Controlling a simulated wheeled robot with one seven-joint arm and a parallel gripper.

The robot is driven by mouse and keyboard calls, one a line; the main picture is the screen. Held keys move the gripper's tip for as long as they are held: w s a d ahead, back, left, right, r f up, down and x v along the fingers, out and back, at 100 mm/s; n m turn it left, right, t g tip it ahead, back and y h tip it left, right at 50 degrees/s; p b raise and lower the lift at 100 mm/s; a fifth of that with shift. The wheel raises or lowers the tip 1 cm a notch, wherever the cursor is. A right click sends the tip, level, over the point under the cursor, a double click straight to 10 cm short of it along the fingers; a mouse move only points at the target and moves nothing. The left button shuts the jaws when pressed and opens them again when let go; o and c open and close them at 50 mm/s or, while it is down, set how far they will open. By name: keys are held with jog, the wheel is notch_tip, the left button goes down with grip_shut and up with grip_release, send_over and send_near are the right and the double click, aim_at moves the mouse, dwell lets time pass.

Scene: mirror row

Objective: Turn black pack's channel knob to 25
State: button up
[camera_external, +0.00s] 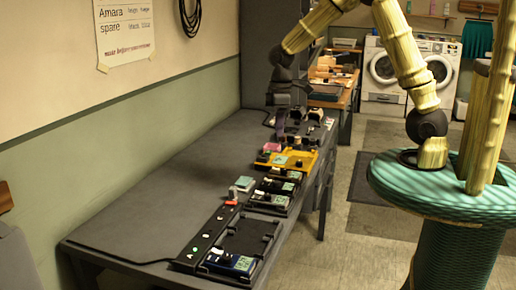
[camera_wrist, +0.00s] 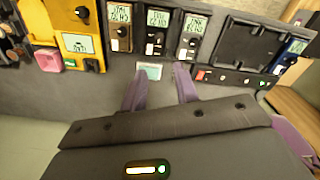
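In the wrist view, three narrow packs with small screens stand side by side at the top: a brownish one (camera_wrist: 122,42), a black pack (camera_wrist: 157,37) in the middle and a dark grey one (camera_wrist: 191,42). Each has a dark knob below its screen; the screen figures are too small to read surely. Dark packs (camera_external: 277,188) also show in the external view, beyond the empty cradle. My gripper (camera_wrist: 158,77) is open, its two purple fingers apart and empty, short of the packs. In the external view, my gripper (camera_external: 281,122) hangs over the bench's far part.
A yellow pack (camera_wrist: 76,42) and a pink block (camera_wrist: 48,61) are left of the packs; a blue pack (camera_wrist: 291,52) and an empty black cradle (camera_wrist: 245,45) are right. A pale green-topped block (camera_wrist: 150,70) lies near the fingertips. The bench (camera_external: 150,205) is clear along the wall.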

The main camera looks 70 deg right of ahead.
aim_at(276, 182)
jog(key=shift+w+d+f, duration=0.1)
jog(key=shift+w+f, duration=0.05)
jog(key=shift+w, duration=0.15)
notch_tip(276, 182, down, 17)
jog(key=shift+f+p, duration=0.2)
jog(key=shift+p, duration=0.3)
dwell(0.3)
grip_shut()
